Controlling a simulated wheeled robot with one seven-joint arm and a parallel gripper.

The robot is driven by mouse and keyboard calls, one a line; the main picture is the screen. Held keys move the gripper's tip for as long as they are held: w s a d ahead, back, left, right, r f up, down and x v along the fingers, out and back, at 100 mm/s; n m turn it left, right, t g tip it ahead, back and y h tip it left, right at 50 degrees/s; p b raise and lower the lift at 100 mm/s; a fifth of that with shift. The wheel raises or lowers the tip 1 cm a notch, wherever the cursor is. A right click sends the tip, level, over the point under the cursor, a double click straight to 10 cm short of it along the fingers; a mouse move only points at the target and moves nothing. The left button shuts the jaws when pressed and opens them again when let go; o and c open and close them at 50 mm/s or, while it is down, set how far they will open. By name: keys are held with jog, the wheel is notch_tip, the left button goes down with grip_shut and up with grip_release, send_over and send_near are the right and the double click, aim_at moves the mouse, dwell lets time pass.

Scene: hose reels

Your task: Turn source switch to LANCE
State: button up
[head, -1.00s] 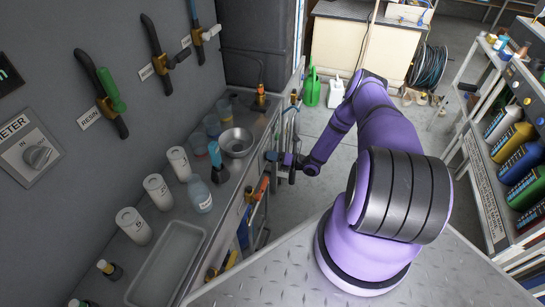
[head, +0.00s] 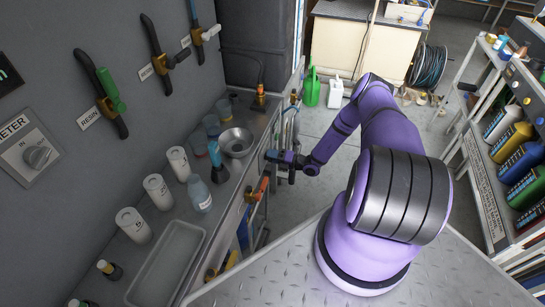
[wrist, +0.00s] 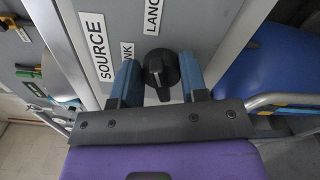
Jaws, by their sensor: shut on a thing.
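The source switch (wrist: 161,68) is a black round knob with a raised grip on a grey panel in the wrist view. The label SOURCE (wrist: 97,47) is on its left. A partly covered label ending in NK (wrist: 127,52) and the LANCE label (wrist: 153,16), cut off by the frame edge, sit near the knob. The knob's grip points down in the picture, away from LANCE. My gripper (wrist: 160,82) has its blue fingers on either side of the knob and is shut on it. In the head view my gripper (head: 279,159) is at the bench's front side; the switch cannot be made out there.
A shelf of coloured bottles (head: 520,163) stands at right. A blue drum (wrist: 265,75) is close on the wrist view's right.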

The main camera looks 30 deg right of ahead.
jog(key=o, duration=0.9)
jog(key=shift+c, duration=0.2)
jog(key=shift+s+d, duration=0.1)
jog(key=shift+d, duration=0.05)
jog(key=v, duration=1)
jog(key=shift+s+d, duration=0.2)
jog(key=shift+s, duration=0.05)
